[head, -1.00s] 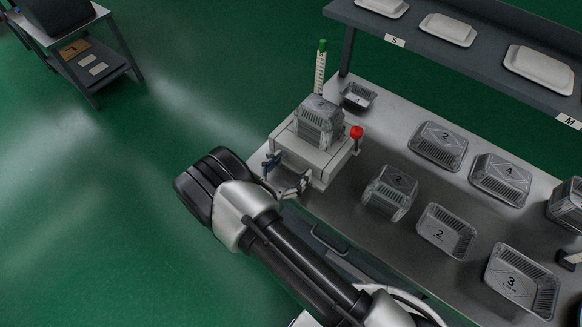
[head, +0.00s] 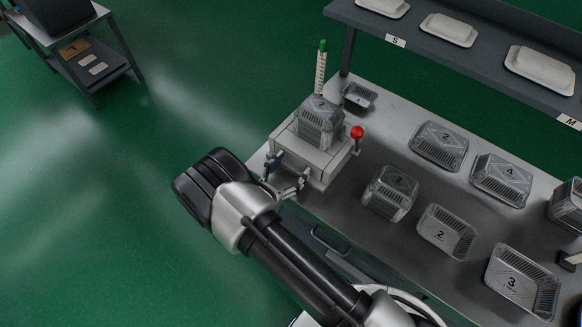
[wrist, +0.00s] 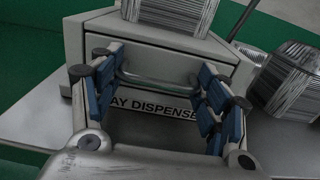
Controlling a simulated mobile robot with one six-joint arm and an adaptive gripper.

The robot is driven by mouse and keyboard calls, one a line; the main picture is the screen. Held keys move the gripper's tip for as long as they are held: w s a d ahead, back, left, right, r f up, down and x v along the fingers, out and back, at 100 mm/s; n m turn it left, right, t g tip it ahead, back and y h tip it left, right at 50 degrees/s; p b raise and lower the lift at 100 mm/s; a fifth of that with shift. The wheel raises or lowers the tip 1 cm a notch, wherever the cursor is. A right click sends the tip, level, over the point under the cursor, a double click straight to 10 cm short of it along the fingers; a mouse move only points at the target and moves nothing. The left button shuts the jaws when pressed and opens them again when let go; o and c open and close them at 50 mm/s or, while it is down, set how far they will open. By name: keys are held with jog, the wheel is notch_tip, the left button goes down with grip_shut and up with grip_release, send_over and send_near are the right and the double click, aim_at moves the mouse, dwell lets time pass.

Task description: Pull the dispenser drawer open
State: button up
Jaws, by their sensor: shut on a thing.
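The tray dispenser (head: 296,153) is a pale box on the bench with a stack of foil trays (head: 320,124) on top. In the wrist view its drawer front (wrist: 170,66) looks flush with the housing, above a label partly reading "AY DISPENSE". The grey bar handle (wrist: 158,84) crosses the drawer front. My gripper (head: 286,174) is at the dispenser's near face. Its blue-padded fingers (wrist: 160,92) are at the two ends of the handle, shut on it. The handle is too small to make out in the head view.
A red-knobbed lever (head: 357,133) stands at the dispenser's right, and a green-tipped gauge (head: 321,68) behind it. Several foil trays, such as this one (head: 390,194), stand to the right on the bench (head: 345,235). A grey shelf (head: 470,62) runs along the back.

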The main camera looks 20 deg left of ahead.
jog(key=b+v, duration=0.2)
jog(key=v, duration=1.4)
jog(key=shift+s, duration=0.25)
